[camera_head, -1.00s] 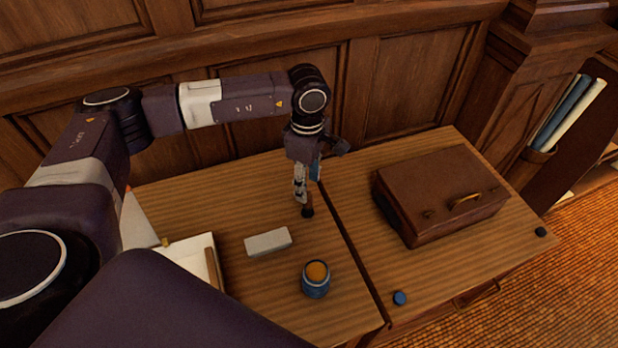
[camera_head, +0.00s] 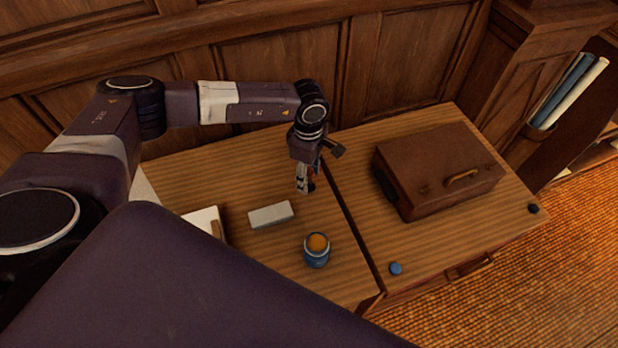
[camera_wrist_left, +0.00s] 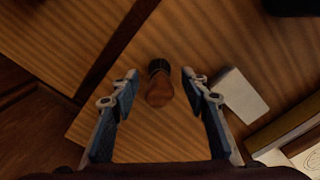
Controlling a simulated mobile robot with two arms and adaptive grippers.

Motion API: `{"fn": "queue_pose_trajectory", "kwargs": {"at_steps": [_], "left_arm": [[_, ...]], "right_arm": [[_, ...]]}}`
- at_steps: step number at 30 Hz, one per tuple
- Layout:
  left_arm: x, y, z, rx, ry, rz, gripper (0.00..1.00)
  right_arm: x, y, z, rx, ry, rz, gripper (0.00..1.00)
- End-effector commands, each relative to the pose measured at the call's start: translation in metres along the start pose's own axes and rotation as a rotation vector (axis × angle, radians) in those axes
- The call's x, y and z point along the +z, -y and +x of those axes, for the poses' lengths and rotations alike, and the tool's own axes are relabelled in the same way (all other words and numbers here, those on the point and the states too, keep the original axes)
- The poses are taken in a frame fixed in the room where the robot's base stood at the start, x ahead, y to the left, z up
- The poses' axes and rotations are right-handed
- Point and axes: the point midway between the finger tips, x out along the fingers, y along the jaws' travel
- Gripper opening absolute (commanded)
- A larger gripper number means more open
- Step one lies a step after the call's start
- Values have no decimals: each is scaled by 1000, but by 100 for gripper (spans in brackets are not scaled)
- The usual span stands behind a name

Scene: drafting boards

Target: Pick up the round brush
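The round brush shows in the left wrist view as a brown wooden handle with a dark end (camera_wrist_left: 160,83). In the head view only a small dark part of it (camera_head: 310,187) shows beside the fingers. My left gripper (camera_head: 303,188) points down over the board near its back right edge. In the left wrist view its two fingers (camera_wrist_left: 159,75) are apart, one on each side of the brush, with visible gaps. I cannot tell whether the brush is fully between the fingertips or just below them. My right gripper is not in view.
A pale grey block (camera_head: 270,215) and a blue jar with orange contents (camera_head: 317,257) stand nearby. A brown leather case (camera_head: 437,170) sits on the neighbouring board, with a small blue disc (camera_head: 396,268) at its front. A gap divides the boards; wood panelling (camera_head: 220,70) rises behind.

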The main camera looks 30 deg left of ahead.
Motion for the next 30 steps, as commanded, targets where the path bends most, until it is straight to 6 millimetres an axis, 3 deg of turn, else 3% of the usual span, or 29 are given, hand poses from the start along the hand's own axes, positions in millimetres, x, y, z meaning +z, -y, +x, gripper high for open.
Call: {"fn": "queue_pose_trajectory", "kwargs": {"at_steps": [2, 11, 23, 30], "left_arm": [[0, 0, 0, 0, 0, 0, 33], [0, 0, -1, 1, 0, -1, 0], [0, -1, -7, 3, 1, -1, 0], [0, -2, -41, 7, 2, 0, 0]], "right_arm": [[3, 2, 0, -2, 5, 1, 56], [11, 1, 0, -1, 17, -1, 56], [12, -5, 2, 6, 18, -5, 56], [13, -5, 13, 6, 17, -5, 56]]}}
